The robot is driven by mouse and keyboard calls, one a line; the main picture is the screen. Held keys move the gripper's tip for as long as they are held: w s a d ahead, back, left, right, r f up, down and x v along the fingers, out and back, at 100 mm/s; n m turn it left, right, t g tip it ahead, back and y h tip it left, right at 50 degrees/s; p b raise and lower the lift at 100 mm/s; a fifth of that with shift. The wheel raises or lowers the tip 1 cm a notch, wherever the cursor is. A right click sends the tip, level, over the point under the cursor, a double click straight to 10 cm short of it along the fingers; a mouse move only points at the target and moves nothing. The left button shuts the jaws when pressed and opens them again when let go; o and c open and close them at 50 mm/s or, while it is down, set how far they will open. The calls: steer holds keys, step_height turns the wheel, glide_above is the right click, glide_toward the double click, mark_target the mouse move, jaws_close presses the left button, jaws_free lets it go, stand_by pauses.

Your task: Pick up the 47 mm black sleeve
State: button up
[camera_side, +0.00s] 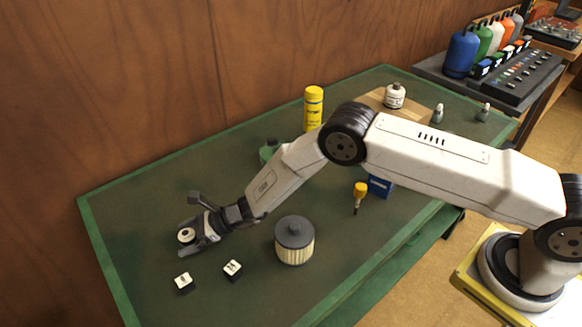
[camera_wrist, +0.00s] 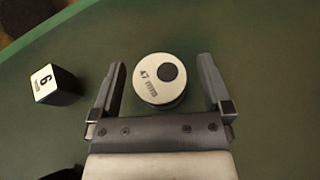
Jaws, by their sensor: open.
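The 47 mm black sleeve (camera_wrist: 146,80) stands upright on the green mat in the wrist view. It has a pale round top with a "47" label and a dark round hole. It also shows in the side view (camera_side: 186,235), partly behind my gripper. My gripper (camera_wrist: 166,83) is open, with one finger on each side of the sleeve and a visible gap to both. The sleeve lies between the fingers, nearer the left one. In the side view my gripper (camera_side: 197,226) is low at the table's left end. Whether its fingers touch the mat cannot be told.
A black cube (camera_wrist: 56,84) marked 6 lies left of my gripper. Two black cubes with white tops (camera_side: 184,282) (camera_side: 232,269) lie in front. A ribbed filter (camera_side: 294,241) stands to the right. A yellow bottle (camera_side: 313,108) and yellow-handled screwdriver (camera_side: 360,196) are farther off.

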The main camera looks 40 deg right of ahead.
mark_target(186, 235)
jaws_close()
steer(key=shift+r, duration=0.1)
stand_by(0.3)
steer(key=shift+r, duration=0.25)
steer(key=shift+w+r, duration=0.1)
steer(key=shift+r, duration=1.2)
steer(key=s+d+r, duration=0.6)
steer(key=s+r, duration=0.4)
steer(key=s, duration=0.2)
steer(key=shift+s+d, duration=0.2)
steer(key=shift+s, duration=0.1)
